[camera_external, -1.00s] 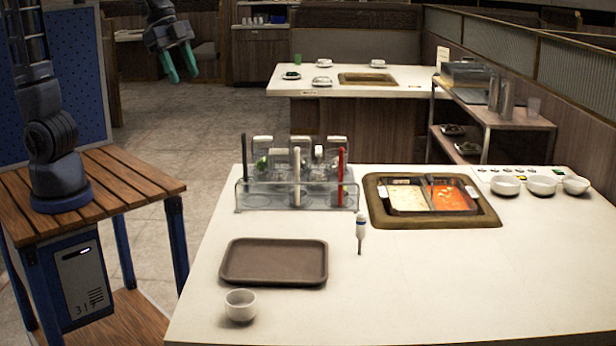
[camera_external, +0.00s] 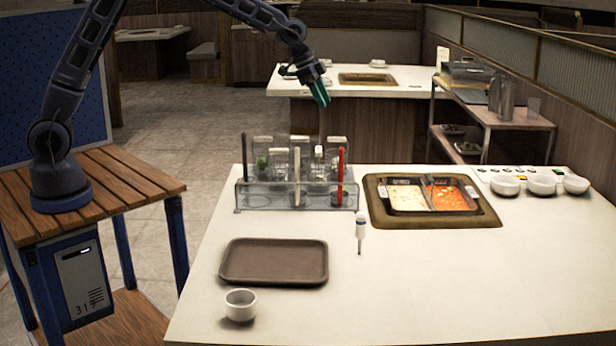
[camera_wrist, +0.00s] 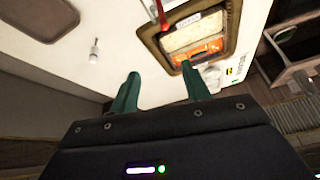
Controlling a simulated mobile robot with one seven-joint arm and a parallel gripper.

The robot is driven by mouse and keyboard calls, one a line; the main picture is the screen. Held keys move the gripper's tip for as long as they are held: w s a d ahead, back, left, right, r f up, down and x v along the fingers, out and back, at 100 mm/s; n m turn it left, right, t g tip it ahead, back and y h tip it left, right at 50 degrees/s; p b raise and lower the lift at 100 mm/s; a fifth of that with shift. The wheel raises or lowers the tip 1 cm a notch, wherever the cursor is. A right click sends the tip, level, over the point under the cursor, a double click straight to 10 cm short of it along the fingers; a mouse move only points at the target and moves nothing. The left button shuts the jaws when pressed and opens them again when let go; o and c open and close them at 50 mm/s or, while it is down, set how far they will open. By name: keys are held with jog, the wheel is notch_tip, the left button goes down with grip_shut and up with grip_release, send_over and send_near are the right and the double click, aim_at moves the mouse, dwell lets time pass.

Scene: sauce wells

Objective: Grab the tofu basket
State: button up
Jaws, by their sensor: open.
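A clear rack (camera_external: 245,197) on the near table holds several clear containers with pale lids. A black handle (camera_external: 244,160), a cream handle (camera_external: 297,175) and a red handle (camera_external: 341,165) stand upright in it. I cannot tell which of these belongs to the tofu basket. My gripper (camera_external: 320,95) is open and empty, in the air above and beyond the rack, with its green fingers pointing down. In the wrist view my gripper (camera_wrist: 160,72) shows two separated fingers with the table behind, and a red handle (camera_wrist: 161,14) at the top edge.
A two-part pot (camera_external: 434,212) with pale and red-orange contents is set into the table right of the rack. A brown tray (camera_external: 273,278), a white bowl (camera_external: 240,304) and a small white bottle-like item (camera_external: 361,228) are in front. Several white bowls stand right. The front right is clear.

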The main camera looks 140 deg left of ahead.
jog(key=s+a+f+n, duration=0.1)
jog(key=s+a+f, duration=0.3)
jog(key=a, duration=0.2)
jog(key=s+a+f, duration=0.3)
jog(key=s+a, duration=0.2)
jog(key=a, duration=0.2)
jog(key=n+y, duration=0.1)
jog(key=n, duration=0.1)
send_near(336, 138)
jog(key=shift+x, duration=0.95)
jog(key=x, duration=1)
jog(key=shift+s+a+f, duration=0.1)
jog(key=shift+a+f, duration=0.1)
jog(key=shift+a, duration=0.15)
grip_shut()
